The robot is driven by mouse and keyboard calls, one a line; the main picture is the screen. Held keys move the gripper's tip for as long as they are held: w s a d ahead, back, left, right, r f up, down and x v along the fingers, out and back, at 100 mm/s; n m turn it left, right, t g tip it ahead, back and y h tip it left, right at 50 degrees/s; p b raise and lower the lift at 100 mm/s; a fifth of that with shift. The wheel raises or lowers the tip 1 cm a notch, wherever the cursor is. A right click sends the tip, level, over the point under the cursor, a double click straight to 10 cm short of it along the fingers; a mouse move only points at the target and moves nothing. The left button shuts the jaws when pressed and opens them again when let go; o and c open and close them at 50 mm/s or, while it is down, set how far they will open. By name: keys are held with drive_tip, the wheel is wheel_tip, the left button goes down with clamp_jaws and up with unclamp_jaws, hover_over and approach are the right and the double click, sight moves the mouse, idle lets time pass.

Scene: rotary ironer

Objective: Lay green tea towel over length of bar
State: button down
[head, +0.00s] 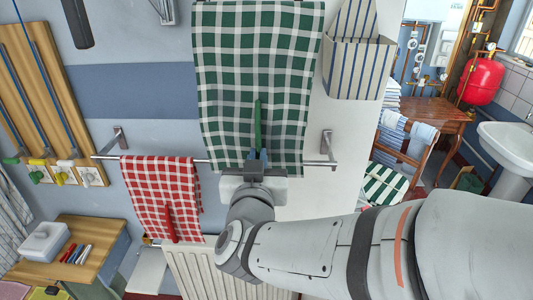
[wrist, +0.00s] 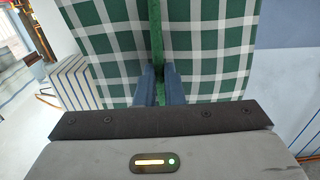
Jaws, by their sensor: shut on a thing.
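The green and white checked tea towel (head: 225,75) is spread wide in front of the wall, mostly above the bar (head: 315,163) in the head view. Its lower edge hangs slightly below the bar's line and hides the middle of the bar; I cannot tell whether they touch. A green grip strip (head: 258,122) runs down the towel's middle. My gripper (head: 257,157) is shut on this strip at the towel's lower part. In the wrist view my gripper's blue fingers (wrist: 159,82) close around the strip (wrist: 156,35), with the towel (wrist: 210,50) spread on both sides.
A red checked towel (head: 155,190) with a red strip hangs over the bar's left part. Brackets (head: 327,142) hold the bar's ends. A striped holder (head: 357,68) is on the wall at right. A radiator (head: 190,262) stands below, and a wooden table (head: 95,240) at lower left.

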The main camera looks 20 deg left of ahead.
drive_tip(key=shift+b+x, duration=0.85)
drive_tip(key=shift+x, duration=3.4)
wheel_tip(320, 180, down, 38)
drive_tip(key=b, duration=3.3)
drive_tip(key=shift+w, duration=0.45)
drive_tip(key=shift+a+f+b, duration=0.1)
drive_tip(key=shift+f+b, duration=0.4)
drive_tip(key=shift+b, duration=0.05)
drive_tip(key=c, duration=1.5)
unclamp_jaws()
